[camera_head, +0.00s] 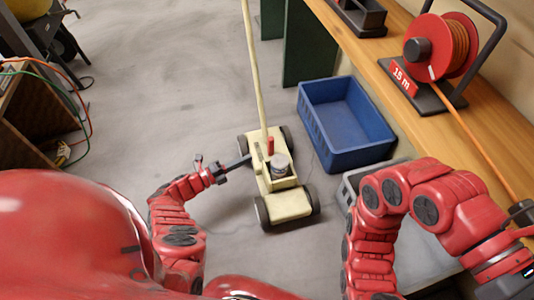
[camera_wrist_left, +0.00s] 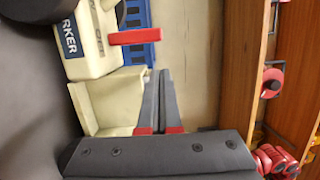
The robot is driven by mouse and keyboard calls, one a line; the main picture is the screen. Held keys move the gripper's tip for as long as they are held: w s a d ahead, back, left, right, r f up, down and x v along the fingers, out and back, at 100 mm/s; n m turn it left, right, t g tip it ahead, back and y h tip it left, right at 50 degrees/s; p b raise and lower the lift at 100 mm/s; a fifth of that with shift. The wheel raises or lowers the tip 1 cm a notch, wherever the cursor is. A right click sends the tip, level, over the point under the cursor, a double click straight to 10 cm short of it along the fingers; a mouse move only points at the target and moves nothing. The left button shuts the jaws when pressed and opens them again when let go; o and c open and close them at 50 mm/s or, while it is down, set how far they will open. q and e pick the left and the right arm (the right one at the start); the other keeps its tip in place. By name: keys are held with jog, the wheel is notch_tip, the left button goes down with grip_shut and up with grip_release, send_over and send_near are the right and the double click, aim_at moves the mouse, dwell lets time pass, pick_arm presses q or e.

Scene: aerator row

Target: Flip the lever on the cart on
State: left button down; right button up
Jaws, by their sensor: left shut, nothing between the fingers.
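The cream cart (camera_head: 287,204) stands on the floor in the middle of the head view, on dark wheels, with a long pale handle rising from it. Its red lever (camera_head: 270,146) sticks up beside a round grey-topped can. In the left wrist view the lever (camera_wrist_left: 135,37) is a red bar projecting from the cart's cream body (camera_wrist_left: 95,45). My left gripper (camera_head: 246,160) is shut and empty, just left of the lever in the head view. Its fingertips also show in the left wrist view (camera_wrist_left: 160,74), below and right of the lever, apart from it in the picture.
A blue bin (camera_head: 345,148) stands on the floor right of the cart. A wooden bench (camera_head: 420,118) along the right carries a red cord reel (camera_head: 440,46). Cables and a wooden box (camera_head: 30,120) are at left. The floor left of the cart is clear.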

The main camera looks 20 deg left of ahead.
aim_at(271, 147)
pick_arm(q)
jog(key=shift+s+a+f, duration=0.15)
jog(key=shift+a+f, duration=0.35)
jog(key=shift+f, duration=0.05)
pick_arm(e)
jog(key=shift+s+d+f+t, duration=0.2)
jog(key=shift+f+t, duration=0.1)
jog(key=shift+f, duration=0.25)
pick_arm(q)
jog(key=b+x, duration=0.1)
jog(key=x, duration=0.8)
jog(key=shift+d+f, duration=0.1)
jog(key=shift+w+d, duration=0.25)
jog(key=shift+w, duration=0.2)
pick_arm(e)
jog(key=shift+s+d+f+t, duration=0.2)
jog(key=shift+d+f, duration=0.05)
jog(key=shift+f, duration=0.25)
jog(key=shift+s+d+f+t, duration=0.15)
jog(key=shift+d+f+t, duration=0.1)
jog(key=shift+f, duration=0.25)
jog(key=shift+a+r, duration=0.1)
